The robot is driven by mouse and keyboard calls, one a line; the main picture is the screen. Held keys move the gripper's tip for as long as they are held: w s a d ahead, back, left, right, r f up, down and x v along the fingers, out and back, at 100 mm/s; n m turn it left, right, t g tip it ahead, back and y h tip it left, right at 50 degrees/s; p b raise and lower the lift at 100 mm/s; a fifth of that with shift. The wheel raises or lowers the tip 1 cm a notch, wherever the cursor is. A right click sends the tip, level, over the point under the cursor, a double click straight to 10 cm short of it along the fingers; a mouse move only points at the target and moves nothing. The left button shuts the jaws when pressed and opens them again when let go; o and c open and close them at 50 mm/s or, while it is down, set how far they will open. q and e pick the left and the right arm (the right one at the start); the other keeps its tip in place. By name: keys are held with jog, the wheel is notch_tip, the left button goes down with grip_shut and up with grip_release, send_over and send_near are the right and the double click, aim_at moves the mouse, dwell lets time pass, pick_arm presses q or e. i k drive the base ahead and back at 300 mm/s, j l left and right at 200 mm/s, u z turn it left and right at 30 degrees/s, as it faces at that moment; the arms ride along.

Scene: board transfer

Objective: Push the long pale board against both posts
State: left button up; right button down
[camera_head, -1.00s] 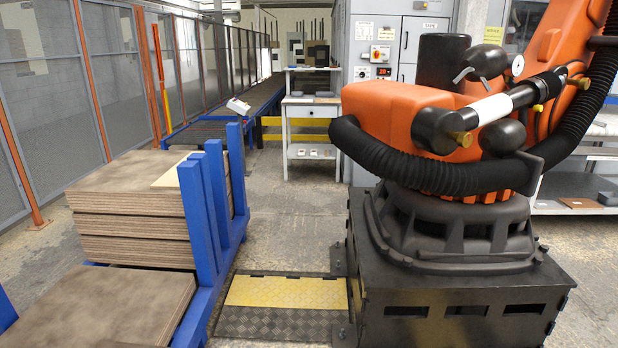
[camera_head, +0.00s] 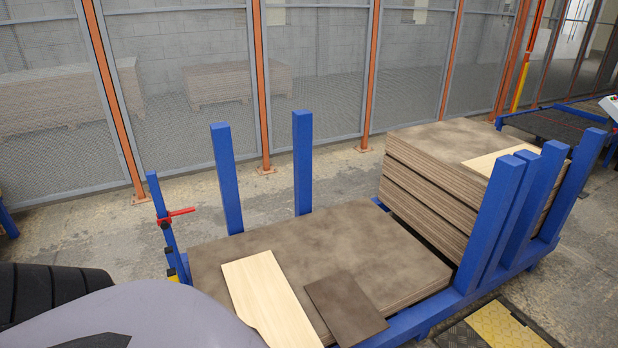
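A pale wooden board (camera_head: 266,300) lies flat on the low brown stack (camera_head: 350,240), near its front edge. Its lower end is partly hidden by a grey shape close to the camera. Two upright blue posts, the left one (camera_head: 227,180) and the right one (camera_head: 302,162), stand along the stack's far side. The pale board lies well apart from both. A second pale board (camera_head: 490,160) lies on the taller stack (camera_head: 430,190), beside other blue posts (camera_head: 500,215); its right end is hidden behind them. Neither of my grippers shows.
A small dark board (camera_head: 345,308) lies just right of the pale board. A thin blue post with a red handle (camera_head: 178,215) stands at the stack's left end. A mesh fence (camera_head: 330,70) runs behind. The low stack's top is bare between the pale board and far posts.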

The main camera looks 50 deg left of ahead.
aim_at(261, 295)
jog(key=i+u, duration=0.2)
jog(key=u, duration=0.2)
jog(key=i+l+u, duration=0.15)
jog(key=u, duration=0.25)
jog(key=i+l+u, duration=0.15)
jog(key=u, duration=0.25)
jog(key=i+l+u, duration=0.2)
jog(key=u, duration=0.2)
jog(key=i+l+u, duration=0.15)
jog(key=l+u, duration=0.25)
jog(key=i+l+u, duration=0.15)
jog(key=u, duration=0.25)
jog(key=i+l+u, duration=0.1)
jog(key=l+u, duration=0.25)
jog(key=i+l+u, duration=0.1)
jog(key=l+u, duration=0.15)
jog(key=i+l+u, duration=0.2)
jog(key=l, duration=0.2)
jog(key=k+j, duration=0.05)
jog(key=k, duration=0.05)
